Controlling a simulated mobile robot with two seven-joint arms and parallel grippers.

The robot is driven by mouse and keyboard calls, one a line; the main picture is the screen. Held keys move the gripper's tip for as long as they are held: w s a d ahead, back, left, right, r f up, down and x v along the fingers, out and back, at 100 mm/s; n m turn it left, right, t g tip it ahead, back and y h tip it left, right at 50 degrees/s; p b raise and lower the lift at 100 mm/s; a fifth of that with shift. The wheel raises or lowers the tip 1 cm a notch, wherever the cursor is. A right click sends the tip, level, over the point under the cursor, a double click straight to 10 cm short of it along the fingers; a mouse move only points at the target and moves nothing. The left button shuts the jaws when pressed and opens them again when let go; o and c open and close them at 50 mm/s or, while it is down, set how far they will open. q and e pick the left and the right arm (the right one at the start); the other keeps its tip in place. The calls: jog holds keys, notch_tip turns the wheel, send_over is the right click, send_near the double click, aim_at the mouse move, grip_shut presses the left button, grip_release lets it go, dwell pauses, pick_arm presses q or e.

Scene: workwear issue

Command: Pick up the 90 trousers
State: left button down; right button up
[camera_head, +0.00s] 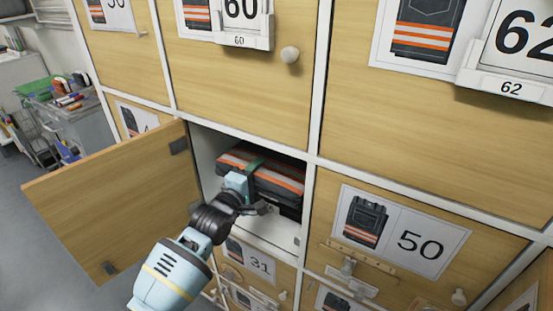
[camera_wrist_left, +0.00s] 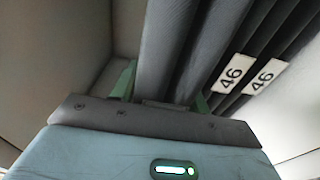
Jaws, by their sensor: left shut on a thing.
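Folded dark grey trousers with orange and pale bands (camera_head: 285,182) lie stacked in an open locker compartment in the head view. My left gripper (camera_head: 252,172) reaches into this compartment from the front. In the left wrist view, its green fingers (camera_wrist_left: 163,92) are shut on a dark grey folded garment (camera_wrist_left: 167,45). Other dark folded garments beside it carry white tags reading 46 (camera_wrist_left: 231,73). No tag shows on the held garment, and I see no label reading 90. My right gripper is not in view.
The compartment's wooden door (camera_head: 115,200) stands open to the left. Closed doors surround it, including one labelled 50 (camera_head: 420,245) and one labelled 31 (camera_head: 258,264), with protruding knobs and card holders. A grey cart with clutter (camera_head: 75,115) stands at the far left.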

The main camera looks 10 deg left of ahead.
pick_arm(q)
jog(key=shift+r, duration=0.3)
jog(key=shift+s+r, duration=0.1)
jog(key=shift+r, duration=0.1)
notch_tip(320, 180, up, 7)
jog(key=shift+s+a+f+p, duration=0.1)
jog(key=shift+s+p, duration=0.05)
jog(key=shift+p, duration=0.15)
jog(key=a+v, duration=0.1)
jog(key=v, duration=1.8)
jog(key=shift+a+f, duration=0.2)
jog(key=shift+a, duration=0.05)
